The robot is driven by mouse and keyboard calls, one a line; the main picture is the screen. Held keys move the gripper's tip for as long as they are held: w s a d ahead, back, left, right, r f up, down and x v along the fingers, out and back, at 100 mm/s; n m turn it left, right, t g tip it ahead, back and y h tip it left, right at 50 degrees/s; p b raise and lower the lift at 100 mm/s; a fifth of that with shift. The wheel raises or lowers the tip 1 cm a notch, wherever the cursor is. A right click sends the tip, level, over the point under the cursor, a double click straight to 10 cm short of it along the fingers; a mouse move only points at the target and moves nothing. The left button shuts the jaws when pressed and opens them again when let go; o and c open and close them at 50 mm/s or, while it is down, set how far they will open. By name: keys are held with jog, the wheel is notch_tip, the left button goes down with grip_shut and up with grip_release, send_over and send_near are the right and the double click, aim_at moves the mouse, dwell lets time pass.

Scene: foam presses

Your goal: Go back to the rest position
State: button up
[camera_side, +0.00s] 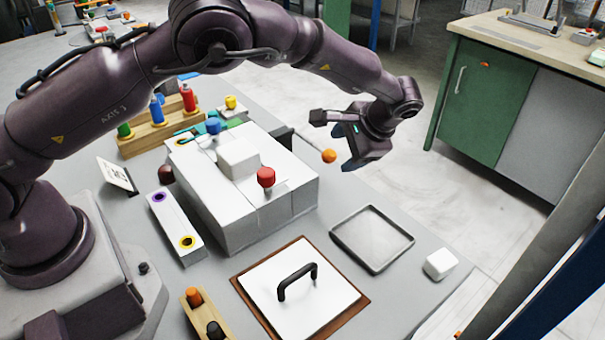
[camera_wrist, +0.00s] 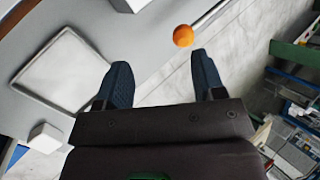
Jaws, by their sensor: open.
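My gripper (camera_side: 345,140) is raised past the far right edge of the grey table (camera_side: 425,220), above the floor in the side view. In the wrist view its two dark fingers (camera_wrist: 160,88) are spread wide with nothing between them. An orange ball-shaped knob (camera_side: 329,156) shows just left of the gripper in the side view. In the wrist view the orange knob (camera_wrist: 183,36) appears beyond the fingertips, at the end of a thin rod, apart from the fingers.
A large white block (camera_side: 270,213) with a red knob (camera_side: 266,177) and a blue knob (camera_side: 213,126) stands mid-table. An empty grey tray (camera_side: 372,238), a white cube (camera_side: 440,264) and a white plate with a black handle (camera_side: 298,285) lie in front. A green cabinet (camera_side: 487,90) stands behind.

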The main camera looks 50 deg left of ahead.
jog(key=s+a+r+n+t+h, duration=0.1)
jog(key=s+a+r+t+h, duration=0.1)
jog(key=s+r, duration=0.5)
jog(key=s+a+r+n+t+h, duration=0.1)
jog(key=s+a+r+t+h, duration=0.1)
jog(key=s+r, duration=0.5)
jog(key=s+a+r+n+t+h, duration=0.1)
jog(key=s+r, duration=0.6)
jog(key=s, duration=0.9)
jog(key=shift+s+a+r+n+t+h, duration=0.15)
jog(key=shift+a+r+n+t+h, duration=0.2)
jog(key=shift+a+t+h, duration=0.5)
